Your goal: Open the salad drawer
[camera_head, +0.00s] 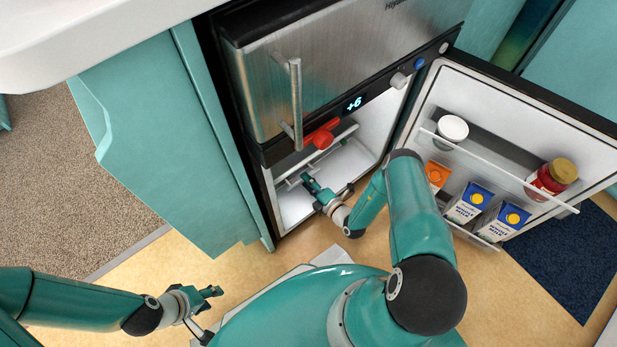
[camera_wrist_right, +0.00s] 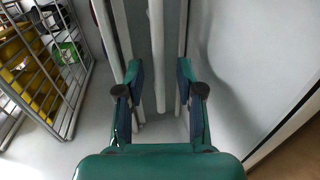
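The salad drawer (camera_wrist_right: 140,30) appears in the right wrist view as a grey front with a pale bar handle (camera_wrist_right: 157,50) running up the picture. My right gripper (camera_wrist_right: 159,80) is open, with one finger on each side of the handle. A gap shows between handle and fingers. In the head view my right gripper (camera_head: 313,186) is inside the lower part of the open fridge (camera_head: 372,118), and the drawer is hard to make out there. My left gripper (camera_head: 212,308) looks open and empty, low at the left over the floor.
The fridge door (camera_head: 480,85) stands open at the right, with a white tub (camera_head: 452,129), a red jar (camera_head: 550,178) and cartons (camera_head: 468,203) on its racks. A red item (camera_head: 322,134) lies on a shelf. A wire rack (camera_wrist_right: 45,60) is beside the drawer.

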